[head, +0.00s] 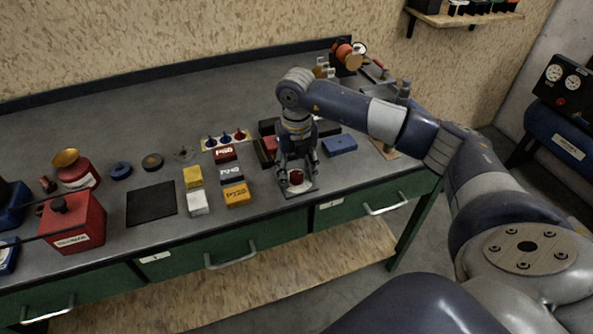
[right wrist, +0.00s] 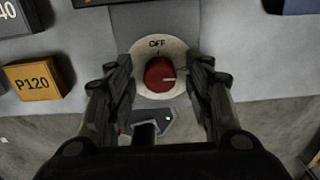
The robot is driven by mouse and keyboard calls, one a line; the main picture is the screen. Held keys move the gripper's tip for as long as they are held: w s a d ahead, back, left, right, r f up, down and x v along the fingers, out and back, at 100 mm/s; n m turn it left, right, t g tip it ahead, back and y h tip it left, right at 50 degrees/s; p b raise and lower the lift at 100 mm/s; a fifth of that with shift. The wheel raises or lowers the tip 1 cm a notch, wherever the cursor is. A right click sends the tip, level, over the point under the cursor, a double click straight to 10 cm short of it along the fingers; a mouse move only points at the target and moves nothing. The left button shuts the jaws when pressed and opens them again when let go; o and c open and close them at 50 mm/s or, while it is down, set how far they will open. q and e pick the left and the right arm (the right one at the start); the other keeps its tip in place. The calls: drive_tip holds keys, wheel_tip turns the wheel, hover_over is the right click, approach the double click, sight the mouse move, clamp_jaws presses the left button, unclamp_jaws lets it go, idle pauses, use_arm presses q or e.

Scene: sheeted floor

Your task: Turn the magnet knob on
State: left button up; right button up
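In the head view the knob (head: 296,177) sits near the bench's front edge. My right gripper (right wrist: 160,82) reaches down over it, one finger on each side. The fingers are open, with a visible gap between each finger and the knob. My left gripper is not in view.
Sanding blocks, including a yellow P120 block (right wrist: 36,79), lie left of the knob on the grey bench (head: 100,110). A blue block (head: 339,144) lies to the right. A drawer handle (head: 386,209) projects below.

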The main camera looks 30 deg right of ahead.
sight(296, 174)
wheel_tip(296, 174, up, 12)
idle(0.6)
idle(0.4)
